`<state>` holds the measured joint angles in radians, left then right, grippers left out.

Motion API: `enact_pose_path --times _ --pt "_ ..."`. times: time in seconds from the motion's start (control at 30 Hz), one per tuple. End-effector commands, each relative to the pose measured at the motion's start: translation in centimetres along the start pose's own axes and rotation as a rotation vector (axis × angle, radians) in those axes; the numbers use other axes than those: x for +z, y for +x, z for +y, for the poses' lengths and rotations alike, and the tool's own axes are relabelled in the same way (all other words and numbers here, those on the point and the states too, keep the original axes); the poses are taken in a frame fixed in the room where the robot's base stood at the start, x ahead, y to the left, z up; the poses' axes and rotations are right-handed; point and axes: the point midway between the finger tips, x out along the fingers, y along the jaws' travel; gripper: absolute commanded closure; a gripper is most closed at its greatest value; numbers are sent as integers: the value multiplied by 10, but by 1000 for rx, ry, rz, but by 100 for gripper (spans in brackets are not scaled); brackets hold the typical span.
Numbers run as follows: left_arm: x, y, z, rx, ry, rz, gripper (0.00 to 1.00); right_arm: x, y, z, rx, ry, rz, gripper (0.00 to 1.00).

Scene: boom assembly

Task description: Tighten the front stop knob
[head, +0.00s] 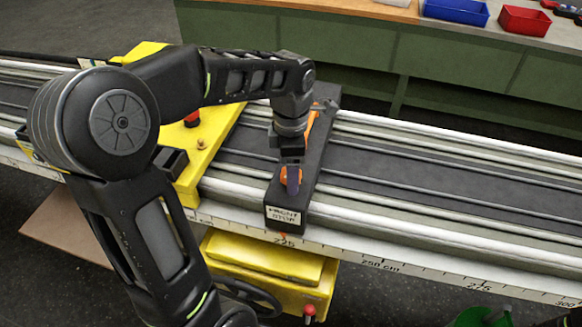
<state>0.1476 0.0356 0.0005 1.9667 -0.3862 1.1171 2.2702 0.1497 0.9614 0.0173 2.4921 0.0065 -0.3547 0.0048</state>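The front stop (292,222) is a dark block with a "FRONT STOP" label, lying across the rail near the 225 mark. Its orange knob (284,180) sits on top towards the near end, partly hidden by my gripper. My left gripper (292,184) points down at the knob, its fingers overlapping it in the head view. The fingers are seen nearly edge-on, so I cannot tell whether they are closed on the knob. My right gripper is out of view.
A yellow carriage (190,165) with a red button stands on the rail left of the stop. The rail (430,185) is clear to the right. A yellow box (285,285) with a handwheel hangs below. Blue (455,11) and red (524,20) bins sit on the back bench.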

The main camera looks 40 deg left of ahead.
Motion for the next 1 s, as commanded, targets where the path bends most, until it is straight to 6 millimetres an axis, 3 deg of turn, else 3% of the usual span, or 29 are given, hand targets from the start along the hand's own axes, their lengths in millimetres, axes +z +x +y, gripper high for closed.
enact_pose_path --times 0.2,0.9,1.0 --pt "0 0 0 0 0 0 33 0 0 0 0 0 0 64" --pt "0 0 0 1 0 0 90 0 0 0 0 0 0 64" --pt "0 0 0 1 0 0 94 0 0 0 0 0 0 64"
